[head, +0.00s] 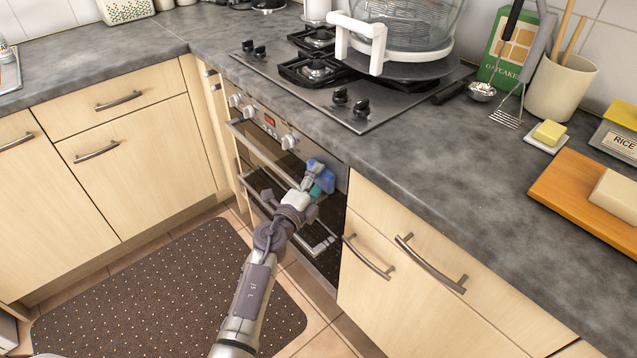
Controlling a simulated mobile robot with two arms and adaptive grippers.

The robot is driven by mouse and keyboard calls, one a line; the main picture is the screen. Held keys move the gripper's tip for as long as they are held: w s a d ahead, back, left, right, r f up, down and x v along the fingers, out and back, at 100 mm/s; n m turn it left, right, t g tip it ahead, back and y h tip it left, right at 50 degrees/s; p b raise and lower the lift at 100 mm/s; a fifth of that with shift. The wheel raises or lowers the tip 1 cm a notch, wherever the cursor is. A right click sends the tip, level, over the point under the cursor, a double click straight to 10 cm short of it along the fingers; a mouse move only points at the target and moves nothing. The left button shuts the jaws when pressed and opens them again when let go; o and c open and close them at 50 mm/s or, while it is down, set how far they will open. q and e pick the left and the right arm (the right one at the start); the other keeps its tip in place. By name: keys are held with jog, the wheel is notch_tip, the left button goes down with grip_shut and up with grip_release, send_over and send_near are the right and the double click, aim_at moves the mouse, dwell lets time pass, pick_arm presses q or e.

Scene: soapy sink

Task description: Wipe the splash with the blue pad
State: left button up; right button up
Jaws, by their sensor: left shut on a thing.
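My left gripper (313,179) is in front of the oven, near the right end of its upper door. It is shut on the blue pad (325,169), which is held at the oven front just below the counter edge. I cannot tell whether the pad touches the oven. A small teal patch shows at the pad's lower edge; I cannot tell whether it is part of the pad or a splash. I can make out no other splash, and the gripper and pad hide part of the oven front. My right gripper is not in view.
The oven (275,195) has protruding door handles and knobs. Drawer handles (430,264) stick out to its right. Above are the hob (370,112), with a glass-bodied appliance (405,25), and the counter (420,160). A dotted mat (160,290) lies on the floor.

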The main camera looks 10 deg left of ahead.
pick_arm(q)
jog(key=w+a, duration=0.4)
jog(key=a, duration=0.1)
dwell(0.6)
jog(key=shift+s+a, duration=0.45)
jog(key=shift+s, duration=0.05)
jog(key=shift+s+a+p, duration=0.45)
jog(key=shift+s+a, duration=0.3)
jog(key=shift+s, duration=0.2)
jog(key=shift+s+a+p, duration=0.4)
jog(key=shift+s+a, duration=0.35)
jog(key=shift+s, duration=0.2)
jog(key=shift+s, duration=0.1)
